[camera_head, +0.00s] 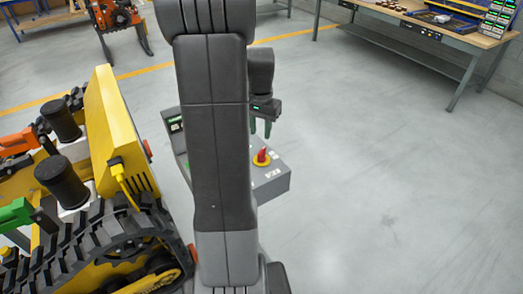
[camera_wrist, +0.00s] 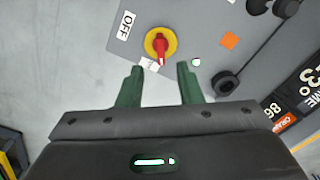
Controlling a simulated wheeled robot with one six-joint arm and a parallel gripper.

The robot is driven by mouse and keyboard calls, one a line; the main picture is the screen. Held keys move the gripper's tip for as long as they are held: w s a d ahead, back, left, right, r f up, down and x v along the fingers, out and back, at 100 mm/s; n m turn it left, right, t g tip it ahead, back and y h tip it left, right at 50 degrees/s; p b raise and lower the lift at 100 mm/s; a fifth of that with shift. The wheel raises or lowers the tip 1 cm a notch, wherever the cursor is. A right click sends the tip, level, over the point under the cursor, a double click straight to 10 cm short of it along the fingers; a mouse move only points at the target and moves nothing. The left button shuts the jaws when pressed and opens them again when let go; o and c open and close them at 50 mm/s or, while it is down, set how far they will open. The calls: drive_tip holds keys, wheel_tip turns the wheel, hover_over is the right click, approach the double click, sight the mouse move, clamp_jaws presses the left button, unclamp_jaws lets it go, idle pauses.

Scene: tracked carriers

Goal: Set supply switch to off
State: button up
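The supply switch is a red rotary handle (camera_head: 262,156) on a round yellow plate, mounted on a grey box (camera_head: 272,185). In the wrist view the red handle (camera_wrist: 161,44) points down the picture, toward a small white label (camera_wrist: 149,65) whose text I cannot read. A white label reading OFF (camera_wrist: 127,24) sits to the left of the switch. My gripper (camera_wrist: 160,70) is open, with its green fingers apart and nothing between them. The switch shows just beyond the fingertips, apart from them. My gripper also shows in the head view (camera_head: 260,127), above the box.
A yellow and black tracked carrier (camera_head: 110,130) stands left of the box. In the wrist view, an orange square (camera_wrist: 229,40) and a black round fitting (camera_wrist: 226,84) lie right of the switch. A workbench (camera_head: 440,30) stands at the back right. The floor at right is clear.

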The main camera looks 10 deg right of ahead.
sight(261, 152)
wheel_tip(261, 152, down, 10)
drive_tip(key=shift+f+p, duration=0.2)
drive_tip(key=shift+p, duration=0.35)
clamp_jaws()
